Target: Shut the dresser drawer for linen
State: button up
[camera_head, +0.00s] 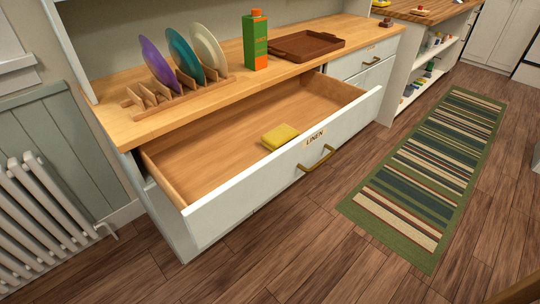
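The dresser (130,132) has a wooden top and pale painted sides. Its wide drawer labelled LINEN (235,204) is pulled well out, with its wooden inside showing. A brass-coloured handle (317,159) sits on the drawer's front, below the label (315,138). A folded yellow cloth (281,136) lies in the drawer near the front panel. My gripper is not in view.
On the dresser top are a rack (150,101) with several plates, a green and orange carton (255,42) and a brown tray (305,44). A radiator (40,205) stands at left. A striped rug (385,214) lies on the otherwise clear floor.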

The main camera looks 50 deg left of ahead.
aim_at(215, 168)
jog(key=i+l+u, duration=0.1)
jog(key=u, duration=1.2)
